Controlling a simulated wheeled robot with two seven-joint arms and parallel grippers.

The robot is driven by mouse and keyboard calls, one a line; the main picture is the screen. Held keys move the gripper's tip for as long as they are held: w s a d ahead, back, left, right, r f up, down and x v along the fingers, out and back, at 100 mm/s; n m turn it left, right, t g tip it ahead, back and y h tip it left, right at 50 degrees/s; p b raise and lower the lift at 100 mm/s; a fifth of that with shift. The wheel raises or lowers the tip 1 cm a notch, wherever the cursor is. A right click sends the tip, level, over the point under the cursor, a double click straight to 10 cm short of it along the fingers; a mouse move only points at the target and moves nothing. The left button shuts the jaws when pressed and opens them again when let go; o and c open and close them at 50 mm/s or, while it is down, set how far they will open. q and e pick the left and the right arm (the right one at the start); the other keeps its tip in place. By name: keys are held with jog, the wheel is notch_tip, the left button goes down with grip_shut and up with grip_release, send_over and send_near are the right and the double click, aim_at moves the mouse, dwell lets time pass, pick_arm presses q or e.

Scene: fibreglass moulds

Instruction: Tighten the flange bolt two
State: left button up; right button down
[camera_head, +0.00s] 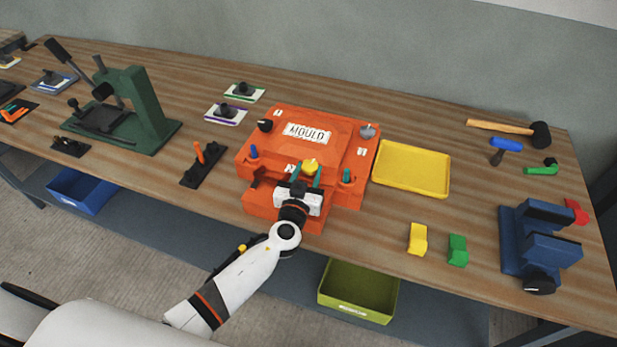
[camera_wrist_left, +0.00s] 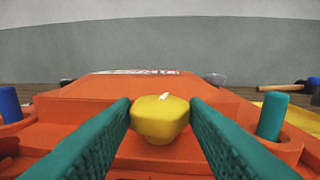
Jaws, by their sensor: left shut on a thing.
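The orange mould (camera_head: 255,162) sits on the wooden table with a white "MOULD" label on top. Along its front flange stand a blue bolt (camera_head: 254,151), a yellow bolt head (camera_head: 309,165) and a green bolt (camera_head: 347,176). My left gripper (camera_head: 308,171) is at the middle of the front flange, its teal fingers shut on the yellow bolt head. The left wrist view shows the yellow head (camera_wrist_left: 160,117) between the fingertips, with a white mark on top. The bolt's shank is hidden. Small white tags are too small to read. My right gripper is not in view.
A yellow tray (camera_head: 412,143) lies right of the mould. Yellow (camera_head: 417,239) and green (camera_head: 458,250) blocks and a blue vise (camera_head: 540,240) are at front right. A hammer (camera_head: 510,130) lies behind. A green press (camera_head: 140,110) stands left. Table between tray and hammer is clear.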

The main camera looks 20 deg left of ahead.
pick_arm(q)
jog(key=h, duration=0.1)
jog(key=m+b, duration=0.1)
jog(key=h, duration=0.1)
jog(key=shift+a+f+m+h, duration=0.25)
jog(key=shift+m+h, duration=0.05)
jog(key=shift+r+h+b, duration=0.2)
jog(key=shift+h+b, duration=0.1)
jog(key=shift+b, duration=0.1)
jog(key=shift+m, duration=0.3)
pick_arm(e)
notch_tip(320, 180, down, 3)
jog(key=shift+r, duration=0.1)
pick_arm(q)
jog(key=o, duration=0.7)
